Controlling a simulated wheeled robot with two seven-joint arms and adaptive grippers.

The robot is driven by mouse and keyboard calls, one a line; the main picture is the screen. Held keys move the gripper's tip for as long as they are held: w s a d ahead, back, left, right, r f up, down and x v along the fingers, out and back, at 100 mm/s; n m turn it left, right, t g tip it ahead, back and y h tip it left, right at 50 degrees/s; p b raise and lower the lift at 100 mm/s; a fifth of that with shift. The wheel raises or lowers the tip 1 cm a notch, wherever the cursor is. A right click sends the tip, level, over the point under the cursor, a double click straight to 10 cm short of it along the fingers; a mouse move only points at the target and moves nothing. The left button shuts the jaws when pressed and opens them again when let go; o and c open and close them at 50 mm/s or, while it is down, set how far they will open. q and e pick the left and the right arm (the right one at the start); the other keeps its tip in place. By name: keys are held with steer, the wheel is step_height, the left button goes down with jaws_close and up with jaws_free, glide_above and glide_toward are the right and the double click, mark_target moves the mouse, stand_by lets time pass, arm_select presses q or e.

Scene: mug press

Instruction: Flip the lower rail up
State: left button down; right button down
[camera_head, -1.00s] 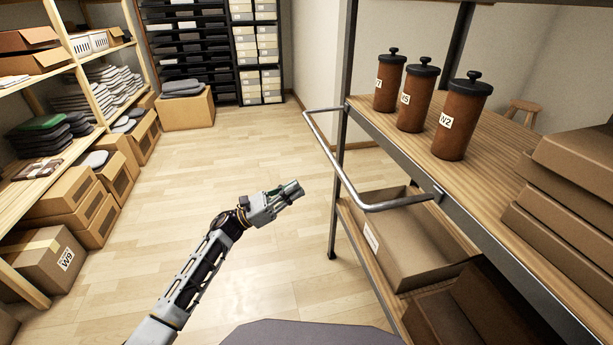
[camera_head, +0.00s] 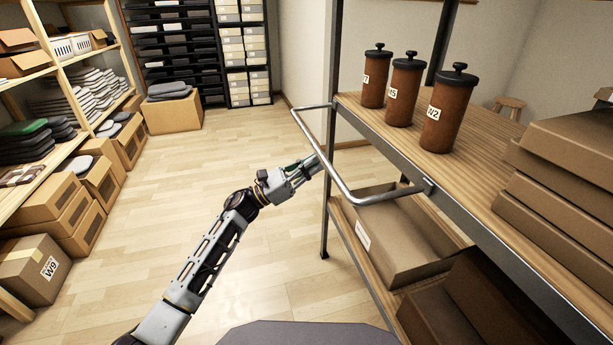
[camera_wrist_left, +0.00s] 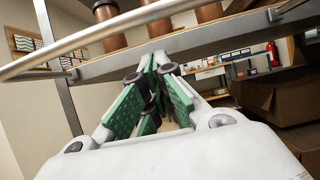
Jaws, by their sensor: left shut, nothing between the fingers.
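The rail (camera_head: 385,195) is a grey U-shaped metal bar sticking out from the front edge of the shelf's upper board in the head view. It is lowered, lying roughly level with the board. My left gripper (camera_head: 313,166) is shut and empty, with its fingertips close to the rail's outer bar. In the left wrist view, the rail (camera_wrist_left: 100,33) crosses above the green-padded fingers (camera_wrist_left: 155,65). I cannot tell whether the fingers touch it. My right gripper is not in view.
Several brown canisters with black lids, one of them (camera_head: 447,112), stand on the upper board (camera_head: 480,165) behind the rail. Flat cardboard boxes (camera_head: 570,150) are stacked at right. An open box (camera_head: 395,245) sits on the lower shelf.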

arm_select(q)
steer(key=shift+s+a+r, duration=0.1)
steer(key=shift+a+r, duration=0.05)
steer(key=shift+r, duration=0.4)
steer(key=shift+s+a+r, duration=0.1)
steer(key=shift+r, duration=0.45)
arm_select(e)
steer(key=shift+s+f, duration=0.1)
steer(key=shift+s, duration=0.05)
arm_select(q)
steer(key=shift+w, duration=0.1)
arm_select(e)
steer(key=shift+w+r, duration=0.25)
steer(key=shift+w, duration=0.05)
arm_select(q)
steer(key=shift+r, duration=0.3)
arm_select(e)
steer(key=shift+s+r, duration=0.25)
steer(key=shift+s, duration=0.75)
